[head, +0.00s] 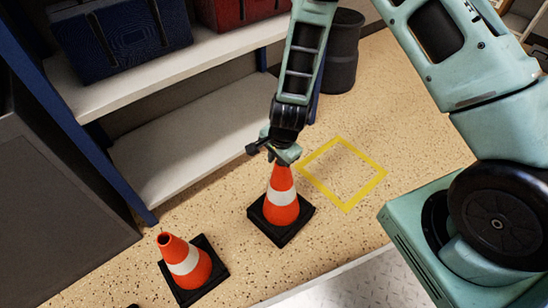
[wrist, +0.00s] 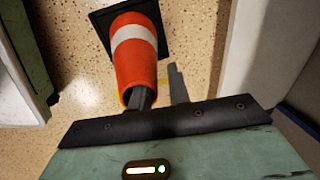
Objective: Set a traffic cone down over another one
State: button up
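An orange cone with a white band and black square base (head: 282,206) stands upright on the floor, below my gripper (head: 282,158). A second, similar cone (head: 187,262) stands to its left and nearer, with its open top showing. In the wrist view, the cone under my gripper (wrist: 135,55) points its open top at the fingers. One finger of my gripper (wrist: 160,88) appears to reach into that opening; the other is outside, right of the cone's wall. A gap shows between the outer finger and the wall, so the gripper looks open.
A yellow square outline (head: 343,204) on the speckled floor is empty, just right of the nearer-to-gripper cone. A white shelf unit (head: 185,138) with blue and red crates stands behind at left. A dark bin (head: 343,55) stands at the back. A grey cabinet (head: 50,190) is at far left.

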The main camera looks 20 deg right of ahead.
notch_tip(320, 180, up, 17)
jog(key=s+d+p, duration=0.1)
jog(key=s+p, duration=0.1)
jog(key=p, duration=0.6)
jog(key=shift+s, duration=0.35)
